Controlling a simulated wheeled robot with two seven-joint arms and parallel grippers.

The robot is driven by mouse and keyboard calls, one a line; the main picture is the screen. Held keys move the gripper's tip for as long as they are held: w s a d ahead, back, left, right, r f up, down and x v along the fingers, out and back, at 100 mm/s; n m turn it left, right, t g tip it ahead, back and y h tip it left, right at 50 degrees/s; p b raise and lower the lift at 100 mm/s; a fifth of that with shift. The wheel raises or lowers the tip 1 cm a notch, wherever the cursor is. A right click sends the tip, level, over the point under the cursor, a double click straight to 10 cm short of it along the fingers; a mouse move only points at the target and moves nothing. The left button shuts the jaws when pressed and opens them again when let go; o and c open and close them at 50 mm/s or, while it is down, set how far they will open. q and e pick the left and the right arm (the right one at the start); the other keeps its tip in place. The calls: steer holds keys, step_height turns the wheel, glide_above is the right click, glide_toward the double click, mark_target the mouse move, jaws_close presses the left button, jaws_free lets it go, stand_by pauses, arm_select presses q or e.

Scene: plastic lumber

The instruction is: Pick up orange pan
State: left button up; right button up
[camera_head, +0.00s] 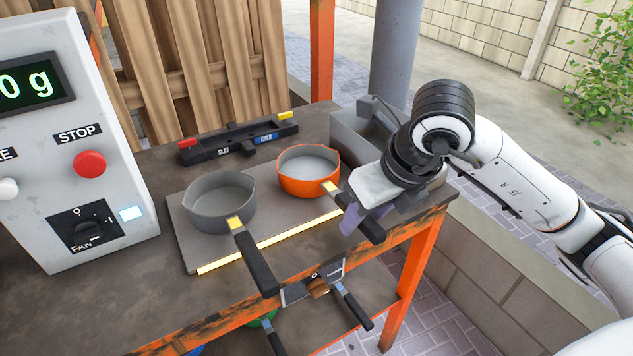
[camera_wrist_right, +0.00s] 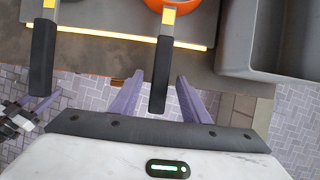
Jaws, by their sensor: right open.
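The orange pan (camera_head: 309,172) sits upright on a grey plate on the workbench, right of a grey pan (camera_head: 219,202). Its black handle (camera_head: 363,218) points toward the front edge. My right gripper (camera_head: 365,219) is open at this handle. In the right wrist view, the orange pan (camera_wrist_right: 168,4) is cut off at the top. Its handle (camera_wrist_right: 159,62) comes down between the two purple fingers of my right gripper (camera_wrist_right: 158,84), with gaps on both sides. Part of my left gripper (camera_wrist_right: 40,106) seems to show at the left edge; its jaws are unclear.
The grey pan's handle (camera_head: 255,262) juts over the front edge, left of the orange pan's handle. A grey bin (camera_head: 350,137) stands behind my right wrist. A control box (camera_head: 70,150) stands at left. A black bar (camera_head: 240,139) lies behind the pans. Other handles stick out below.

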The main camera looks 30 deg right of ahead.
steer(key=shift+x, duration=1.2)
jaws_close()
steer(key=shift+w+r, duration=0.1)
steer(key=shift+r, duration=0.05)
